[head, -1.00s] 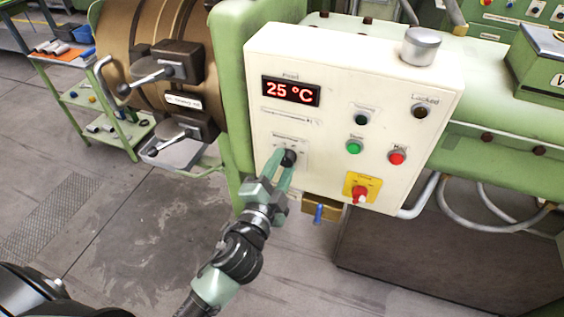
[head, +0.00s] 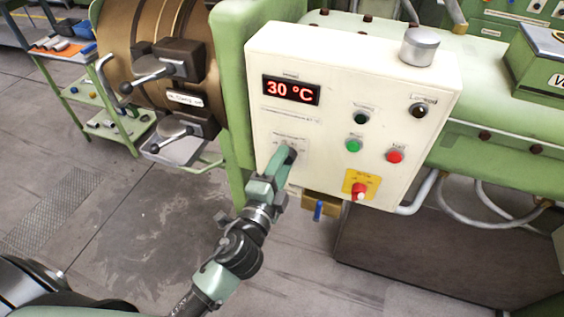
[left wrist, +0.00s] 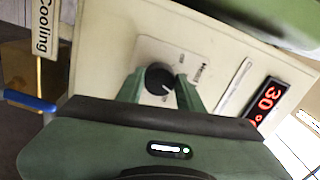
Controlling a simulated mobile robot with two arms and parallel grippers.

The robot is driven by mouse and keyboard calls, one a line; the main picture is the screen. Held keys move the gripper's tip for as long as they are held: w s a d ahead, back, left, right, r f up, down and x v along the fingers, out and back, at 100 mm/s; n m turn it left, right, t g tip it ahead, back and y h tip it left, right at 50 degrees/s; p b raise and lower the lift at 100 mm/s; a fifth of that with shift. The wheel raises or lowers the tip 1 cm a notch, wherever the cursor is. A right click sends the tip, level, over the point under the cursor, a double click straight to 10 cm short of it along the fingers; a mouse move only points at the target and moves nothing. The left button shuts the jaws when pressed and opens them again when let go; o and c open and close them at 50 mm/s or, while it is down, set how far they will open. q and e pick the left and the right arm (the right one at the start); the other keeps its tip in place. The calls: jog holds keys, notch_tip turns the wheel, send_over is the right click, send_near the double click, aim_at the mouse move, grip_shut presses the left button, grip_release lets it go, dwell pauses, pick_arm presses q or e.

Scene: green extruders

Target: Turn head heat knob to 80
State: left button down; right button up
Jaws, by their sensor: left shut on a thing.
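The white control box (head: 330,131) has a red display (head: 291,90) that reads 30 °C. The black head heat knob (head: 290,154) sits on a light plate at the box's lower left. The same gripper shows in the left wrist view (left wrist: 158,92). The display there (left wrist: 268,103) appears sideways. My right gripper is not in view.
A green button (head: 353,146), a red button (head: 395,156) and a red switch on a yellow plate (head: 360,190) are to the knob's right. A blue-handled valve (head: 318,211) hangs below the box. The floor in front is clear.

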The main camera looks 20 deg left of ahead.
pick_arm(q)
jog(key=c, duration=0.9)
grip_release()
jog(key=s+b, duration=0.3)
jog(key=s, duration=0.4)
jog(key=shift+s+a, duration=0.1)
jog(key=shift+s, duration=0.3)
